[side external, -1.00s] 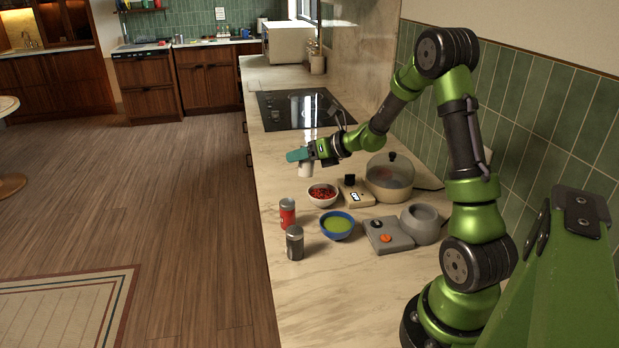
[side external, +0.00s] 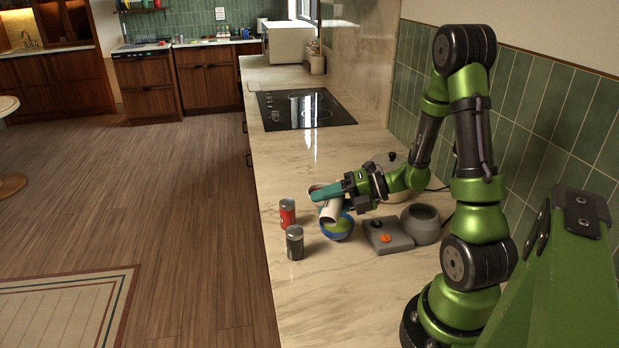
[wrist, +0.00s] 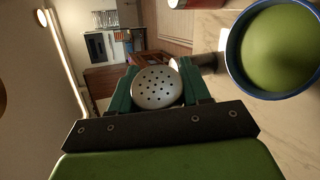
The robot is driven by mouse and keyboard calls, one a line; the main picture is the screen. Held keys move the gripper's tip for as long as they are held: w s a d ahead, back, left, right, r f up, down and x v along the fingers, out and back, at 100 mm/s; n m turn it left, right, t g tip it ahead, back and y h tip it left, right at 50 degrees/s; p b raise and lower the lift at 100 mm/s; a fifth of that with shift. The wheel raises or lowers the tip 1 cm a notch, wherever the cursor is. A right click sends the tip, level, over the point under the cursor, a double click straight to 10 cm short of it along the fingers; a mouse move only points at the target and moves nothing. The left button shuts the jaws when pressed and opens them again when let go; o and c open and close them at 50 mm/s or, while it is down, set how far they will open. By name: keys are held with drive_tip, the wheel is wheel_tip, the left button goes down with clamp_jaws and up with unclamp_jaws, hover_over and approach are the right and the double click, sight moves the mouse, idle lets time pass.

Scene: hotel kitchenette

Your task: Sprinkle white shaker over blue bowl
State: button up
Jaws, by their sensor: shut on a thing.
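In the wrist view, the shaker's round perforated top (wrist: 157,87) faces the camera between the teal fingers. The blue bowl also shows there at the upper right (wrist: 233,82). I see no grains falling.
A red can-like shaker (side external: 287,214) and a dark grey one (side external: 295,244) stand left of the bowl. A grey device with an orange knob (side external: 386,237) and a grey round pot (side external: 420,224) stand to the right. A glass-lidded pot is partly behind my arm. The front counter is clear.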

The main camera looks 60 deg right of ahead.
drive_tip(key=f+m+y, duration=0.1)
drive_tip(key=d+f+m+y, duration=0.1)
drive_tip(key=m, duration=0.1)
drive_tip(key=shift+w+f+m+y, duration=0.1)
drive_tip(key=shift+m+y, duration=0.2)
drive_tip(key=m, duration=0.1)
drive_tip(key=f+m+t+y, duration=0.1)
drive_tip(key=shift+w+d+f+m, duration=0.1)
drive_tip(key=shift+d+m, duration=0.15)
drive_tip(key=shift+m, duration=0.15)
idle(0.5)
idle(0.8)
idle(0.4)
